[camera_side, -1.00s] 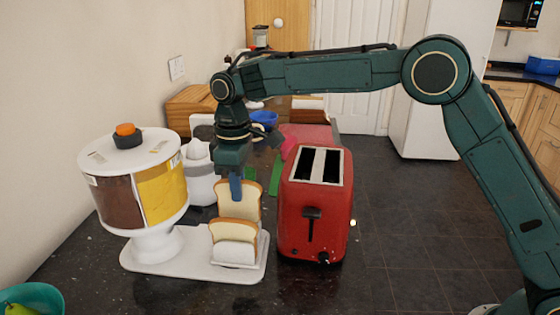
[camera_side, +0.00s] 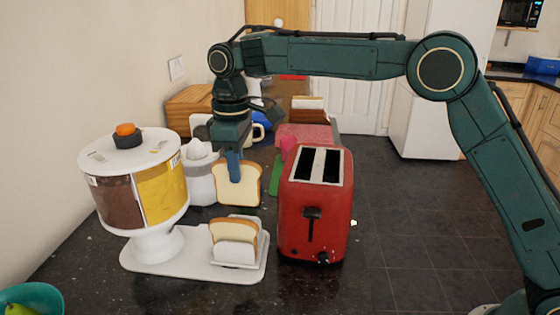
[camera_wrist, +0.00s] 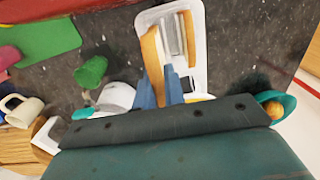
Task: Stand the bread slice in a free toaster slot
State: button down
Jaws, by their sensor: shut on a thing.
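My gripper (camera_side: 234,166) is shut on the top edge of a bread slice (camera_side: 238,188). The slice hangs upright, white face toward the side camera, above the white rack tray (camera_side: 190,265) and left of the toaster. In the wrist view the blue fingers (camera_wrist: 160,92) close on the slice's brown crust edge (camera_wrist: 152,55). The red toaster (camera_side: 315,220) stands to the right with two long slots (camera_side: 319,166) on top. Both slots look dark and empty. Its lever is on the front face.
Another bread slice (camera_side: 232,231) stands in the rack on the white tray. A cereal dispenser (camera_side: 135,185) stands to the left, with a white juicer (camera_side: 201,170) behind the tray. A teal bowl (camera_side: 30,300) is at front left.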

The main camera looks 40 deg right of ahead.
jog(key=shift+r, duration=0.1)
jog(key=s+d+r+n, duration=0.1)
jog(key=s+r+n, duration=0.25)
jog(key=r, duration=0.35)
jog(key=d+r+n, duration=0.2)
jog(key=d+n, duration=0.4)
jog(key=n, duration=0.1)
jog(key=s+d+r+n, duration=0.1)
jog(key=d+r+n, duration=0.1)
jog(key=d+n, duration=0.4)
jog(key=shift+s+d+r+n, duration=0.15)
jog(key=shift+d+r+n, duration=0.2)
jog(key=shift+d, duration=0.3)
jog(key=shift+f, duration=0.25)
notch_tip(320, 180, down, 8)
dwell(1.3)
jog(key=shift+f, duration=0.15)
dwell(0.4)
